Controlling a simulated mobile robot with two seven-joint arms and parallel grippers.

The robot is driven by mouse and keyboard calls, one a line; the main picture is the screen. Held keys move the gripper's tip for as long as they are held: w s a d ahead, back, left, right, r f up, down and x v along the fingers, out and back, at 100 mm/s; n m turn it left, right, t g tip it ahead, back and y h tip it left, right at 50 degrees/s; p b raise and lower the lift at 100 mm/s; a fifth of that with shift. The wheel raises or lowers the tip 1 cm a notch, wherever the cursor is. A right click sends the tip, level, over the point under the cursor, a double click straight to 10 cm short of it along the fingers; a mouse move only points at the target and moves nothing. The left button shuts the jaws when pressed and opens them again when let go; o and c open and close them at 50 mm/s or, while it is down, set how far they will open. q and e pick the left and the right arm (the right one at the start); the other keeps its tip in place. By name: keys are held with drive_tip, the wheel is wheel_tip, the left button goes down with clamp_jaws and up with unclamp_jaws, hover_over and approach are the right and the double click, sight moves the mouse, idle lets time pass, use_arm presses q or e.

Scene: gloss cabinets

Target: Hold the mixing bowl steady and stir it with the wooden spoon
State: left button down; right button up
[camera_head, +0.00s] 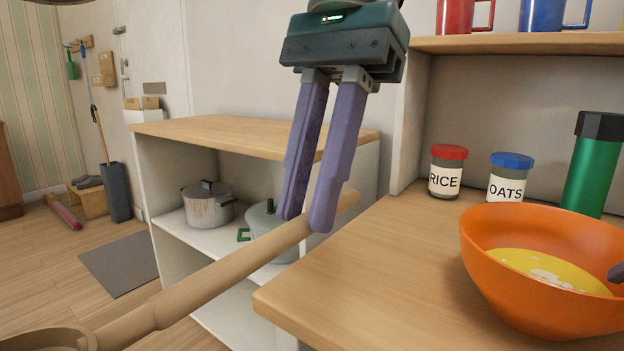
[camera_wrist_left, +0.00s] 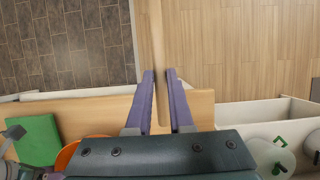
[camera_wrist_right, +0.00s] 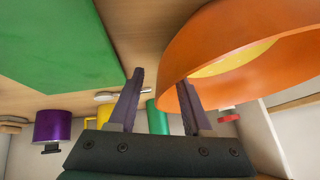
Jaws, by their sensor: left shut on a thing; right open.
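The orange mixing bowl (camera_head: 535,300) stands upright on the wooden counter at the right of the head view, with yellow and whitish contents (camera_head: 550,270). The wooden spoon (camera_head: 225,278) is in the air; its head is at the lower left, partly cut off. My left gripper (camera_head: 305,222) is shut on the spoon's handle near its end, left of the bowl. My right gripper (camera_wrist_right: 160,76) is open at the bowl's wall (camera_wrist_right: 210,50). In the head view only a purple fingertip of it shows at the bowl's right rim.
Rice (camera_head: 446,172) and oats (camera_head: 510,178) jars and a green bottle (camera_head: 592,165) stand behind the bowl. A low shelf unit (camera_head: 240,135) with pots is at the left. A flat green thing (camera_wrist_right: 55,45) lies by my right gripper. The counter's front left is clear.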

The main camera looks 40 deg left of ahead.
drive_tip(key=v, duration=1.1)
drive_tip(key=shift+s+r, duration=0.25)
drive_tip(key=shift+r, duration=0.1)
drive_tip(key=shift+d, duration=0.1)
use_arm(q)
drive_tip(key=shift+f, duration=0.1)
drive_tip(key=shift+s+d, duration=0.1)
use_arm(e)
drive_tip(key=s+a+f+n+g+y, duration=0.1)
drive_tip(key=s+a+f+n+g, duration=0.15)
drive_tip(key=s+f, duration=1)
use_arm(q)
drive_tip(key=shift+s+d+f, duration=0.1)
drive_tip(key=shift+f, duration=0.05)
drive_tip(key=shift+s+b, duration=0.1)
drive_tip(key=shift+b, duration=0.2)
use_arm(e)
drive_tip(key=s+d+f+h, duration=0.1)
drive_tip(key=s+d+f, duration=0.1)
drive_tip(key=s, duration=0.3)
drive_tip(key=s+d+f+h, duration=0.1)
drive_tip(key=s+d+f, duration=0.2)
drive_tip(key=s, duration=0.3)
drive_tip(key=s+d+f+g, duration=0.1)
drive_tip(key=s+d+f, duration=0.1)
drive_tip(key=s+d, duration=0.2)
drive_tip(key=shift+s+f+h, duration=0.25)
drive_tip(key=shift+s+h, duration=0.15)
drive_tip(key=shift+s, duration=0.65)
drive_tip(key=shift+d, duration=0.1)
